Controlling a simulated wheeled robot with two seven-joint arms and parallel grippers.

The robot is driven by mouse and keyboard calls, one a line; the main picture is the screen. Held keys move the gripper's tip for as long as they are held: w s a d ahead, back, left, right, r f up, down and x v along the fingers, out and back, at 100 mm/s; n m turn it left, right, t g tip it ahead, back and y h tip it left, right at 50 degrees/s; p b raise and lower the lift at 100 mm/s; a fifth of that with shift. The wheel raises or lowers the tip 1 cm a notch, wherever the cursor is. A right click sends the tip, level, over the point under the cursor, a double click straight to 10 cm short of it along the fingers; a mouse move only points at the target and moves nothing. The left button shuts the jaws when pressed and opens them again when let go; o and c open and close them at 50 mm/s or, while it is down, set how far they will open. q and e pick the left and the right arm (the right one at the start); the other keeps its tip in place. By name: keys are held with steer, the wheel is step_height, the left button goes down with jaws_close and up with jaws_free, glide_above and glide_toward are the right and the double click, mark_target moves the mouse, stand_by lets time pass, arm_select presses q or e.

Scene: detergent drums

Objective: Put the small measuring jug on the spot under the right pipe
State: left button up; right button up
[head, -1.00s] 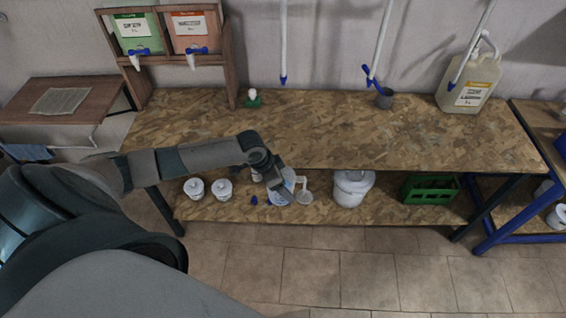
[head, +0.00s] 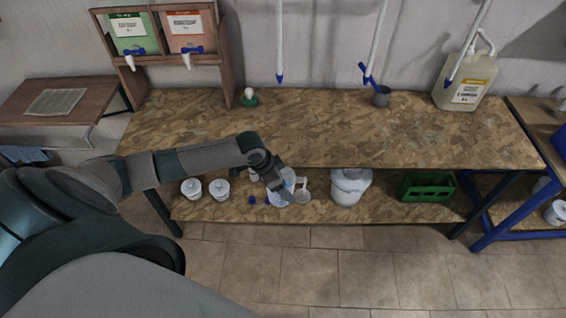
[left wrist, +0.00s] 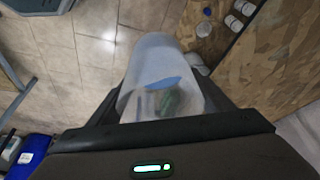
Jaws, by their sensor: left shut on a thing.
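My left gripper (head: 279,190) is shut on a translucent whitish jug (head: 289,186) with a handle on its right, in front of the bench's lower shelf. The left wrist view shows the jug (left wrist: 160,72) between the fingers, with a blue patch on it; I cannot tell its size class. The right pipe (head: 470,40) slants down to a blue tip by a large pale canister (head: 465,82). No marked spot is clear. My right gripper is not in view.
The bench top (head: 320,130) is mostly clear. A small green-based bottle (head: 249,98) stands near the dispenser rack (head: 227,60). On the lower shelf are white tubs (head: 219,188), a white bucket (head: 349,187) and a green crate (head: 428,187). A left pipe (head: 280,45) hangs behind.

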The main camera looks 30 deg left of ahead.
arm_select(q)
steer(key=s+d+r+n+y+b, duration=0.1)
steer(key=d+n+b, duration=0.2)
steer(key=d+b, duration=0.3)
steer(key=s+d+r+n+y+b, duration=0.1)
steer(key=s+d+r+n+b, duration=0.1)
steer(key=d+b, duration=0.4)
steer(key=n+b, duration=0.1)
steer(key=b, duration=0.1)
steer(key=shift+r+n+t+y+b, duration=0.3)
steer(key=shift+n+t, duration=0.1)
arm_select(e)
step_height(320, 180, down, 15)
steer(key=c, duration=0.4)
